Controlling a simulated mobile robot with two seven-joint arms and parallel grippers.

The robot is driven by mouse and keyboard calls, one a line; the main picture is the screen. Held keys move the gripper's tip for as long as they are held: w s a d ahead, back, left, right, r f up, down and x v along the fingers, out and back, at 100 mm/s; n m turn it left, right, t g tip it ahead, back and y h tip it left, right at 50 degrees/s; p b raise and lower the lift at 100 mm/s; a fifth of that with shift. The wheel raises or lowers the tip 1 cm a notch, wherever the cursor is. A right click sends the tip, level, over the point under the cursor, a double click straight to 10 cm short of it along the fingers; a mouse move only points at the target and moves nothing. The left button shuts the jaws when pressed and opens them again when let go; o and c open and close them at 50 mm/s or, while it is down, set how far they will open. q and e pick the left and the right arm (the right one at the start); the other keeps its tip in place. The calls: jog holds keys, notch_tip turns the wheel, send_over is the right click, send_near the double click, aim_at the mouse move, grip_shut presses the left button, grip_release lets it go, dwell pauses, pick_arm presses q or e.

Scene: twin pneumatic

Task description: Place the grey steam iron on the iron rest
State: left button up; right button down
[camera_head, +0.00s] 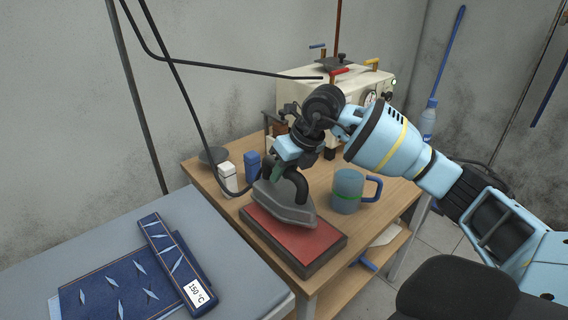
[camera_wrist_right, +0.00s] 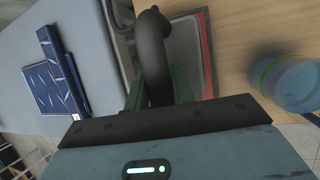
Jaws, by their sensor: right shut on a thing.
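The grey steam iron (camera_head: 284,207) sits over the rear part of the iron rest, its sole level or nearly so. The iron rest is a flat red pad with a dark border (camera_head: 303,242) on the wooden table. My right gripper (camera_head: 279,172) is shut on the iron's black handle. In the right wrist view the handle (camera_wrist_right: 151,50) stands between the green fingers (camera_wrist_right: 158,92), and the red pad (camera_wrist_right: 207,50) shows beside the iron. I cannot tell whether the iron's sole touches the pad. My left gripper is not in view.
A blue-grey mug (camera_head: 347,190) stands right of the rest. White (camera_head: 227,178) and blue (camera_head: 252,167) small containers stand behind left. A cream boiler machine (camera_head: 300,98) is at the back. A black hose runs to the iron.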

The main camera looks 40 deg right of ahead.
aim_at(281, 189)
jog(key=shift+w, duration=0.1)
jog(key=shift+f, duration=0.1)
jog(key=shift+f, duration=1.75)
jog(key=shift+f, duration=0.1)
jog(key=c, duration=1.6)
grip_release()
jog(key=shift+f, duration=0.25)
jog(key=o, duration=0.4)
jog(key=v, duration=1.2)
